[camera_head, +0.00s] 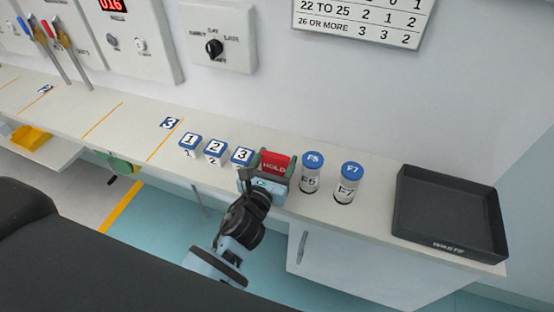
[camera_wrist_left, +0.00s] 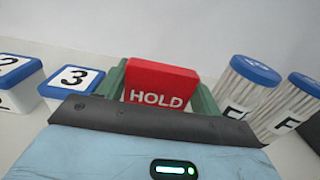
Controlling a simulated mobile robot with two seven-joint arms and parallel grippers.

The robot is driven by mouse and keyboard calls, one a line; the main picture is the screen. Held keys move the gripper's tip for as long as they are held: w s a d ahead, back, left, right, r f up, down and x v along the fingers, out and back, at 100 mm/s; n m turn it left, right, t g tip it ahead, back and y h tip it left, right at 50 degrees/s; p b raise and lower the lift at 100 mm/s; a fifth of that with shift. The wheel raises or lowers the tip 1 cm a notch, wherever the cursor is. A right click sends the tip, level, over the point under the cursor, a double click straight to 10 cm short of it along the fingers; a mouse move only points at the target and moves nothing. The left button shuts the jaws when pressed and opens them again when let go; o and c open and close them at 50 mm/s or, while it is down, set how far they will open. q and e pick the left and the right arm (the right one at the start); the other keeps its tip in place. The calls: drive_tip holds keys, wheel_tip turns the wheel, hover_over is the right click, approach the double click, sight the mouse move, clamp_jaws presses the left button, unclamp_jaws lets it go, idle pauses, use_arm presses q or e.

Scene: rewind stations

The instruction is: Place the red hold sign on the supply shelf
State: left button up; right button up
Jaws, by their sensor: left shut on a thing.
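The red hold sign (camera_head: 275,164) is a small red block with white HOLD lettering. It also shows upright in the left wrist view (camera_wrist_left: 160,84). My left gripper (camera_head: 274,167) has green fingers on both sides of the sign and is shut on it. The sign is at the long pale shelf (camera_head: 375,213), between the number 3 block and the blue-lidded jars. The gripper body hides the sign's lower edge, so I cannot tell whether it touches the shelf. My right gripper is not in view.
Blue-topped blocks 1 (camera_head: 190,141), 2 (camera_head: 215,148) and 3 (camera_head: 241,156) stand just left of the sign. Two blue-lidded jars (camera_head: 310,175) (camera_head: 347,187) stand close on its right. A black waste tray (camera_head: 449,246) is at the right end. Bare shelf lies between jars and tray.

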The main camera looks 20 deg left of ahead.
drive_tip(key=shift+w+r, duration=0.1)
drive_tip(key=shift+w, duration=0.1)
use_arm(q)
drive_tip(key=shift+f, duration=0.1)
drive_tip(key=o, duration=1)
drive_tip(key=shift+o, duration=0.2)
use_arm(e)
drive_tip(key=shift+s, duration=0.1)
use_arm(q)
drive_tip(key=shift+r, duration=0.35)
drive_tip(key=s+b, duration=0.1)
drive_tip(key=s, duration=1.1)
drive_tip(key=shift+a+f, duration=0.15)
drive_tip(key=shift+a, duration=0.05)
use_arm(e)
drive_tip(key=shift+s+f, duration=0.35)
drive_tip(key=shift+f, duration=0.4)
